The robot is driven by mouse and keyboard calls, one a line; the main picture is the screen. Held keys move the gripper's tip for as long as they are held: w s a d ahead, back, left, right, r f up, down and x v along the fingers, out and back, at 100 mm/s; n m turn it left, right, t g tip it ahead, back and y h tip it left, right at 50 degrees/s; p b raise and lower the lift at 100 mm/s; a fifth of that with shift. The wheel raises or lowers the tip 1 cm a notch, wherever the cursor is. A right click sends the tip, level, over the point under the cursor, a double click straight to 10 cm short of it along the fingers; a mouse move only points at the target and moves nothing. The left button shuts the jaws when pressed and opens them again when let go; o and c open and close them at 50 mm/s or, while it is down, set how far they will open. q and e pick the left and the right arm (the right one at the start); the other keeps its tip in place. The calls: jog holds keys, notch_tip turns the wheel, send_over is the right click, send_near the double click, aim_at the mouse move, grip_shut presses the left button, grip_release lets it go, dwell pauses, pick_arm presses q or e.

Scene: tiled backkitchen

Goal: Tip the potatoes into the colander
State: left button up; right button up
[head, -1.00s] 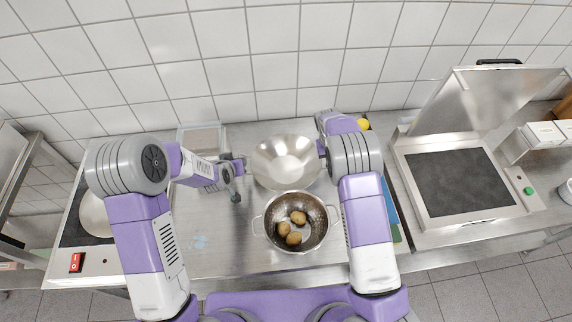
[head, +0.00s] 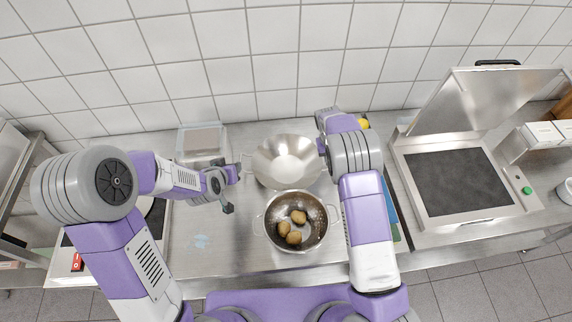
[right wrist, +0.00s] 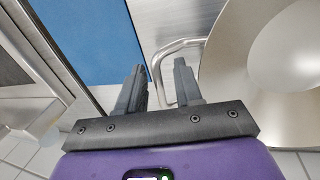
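The colander (head: 274,237), a steel bowl with two side handles, stands on the steel table and holds several brown potatoes (head: 298,216). Behind it stands a wide steel bowl (head: 285,165) with side handles; no potatoes show in it. My left gripper (head: 234,190) is open and empty, left of the wide bowl and apart from it. My right gripper (right wrist: 158,80) is at the wide bowl's right side; in the head view my arm hides it. In the right wrist view its fingers stand apart, with the bowl's wire handle (right wrist: 158,68) between them.
A clear container (head: 202,138) stands at the back left. A blue board (right wrist: 90,38) lies right of the wide bowl, beside a yellow item (head: 363,124). An open-lidded griddle (head: 457,183) is on the right.

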jog(key=shift+o, duration=0.5)
jog(key=v, duration=0.7)
jog(key=shift+r, duration=0.3)
jog(key=shift+a, duration=0.1)
jog(key=shift+a+b+x, duration=0.25)
jog(key=shift+b+x, duration=0.75)
jog(key=shift+x, duration=0.25)
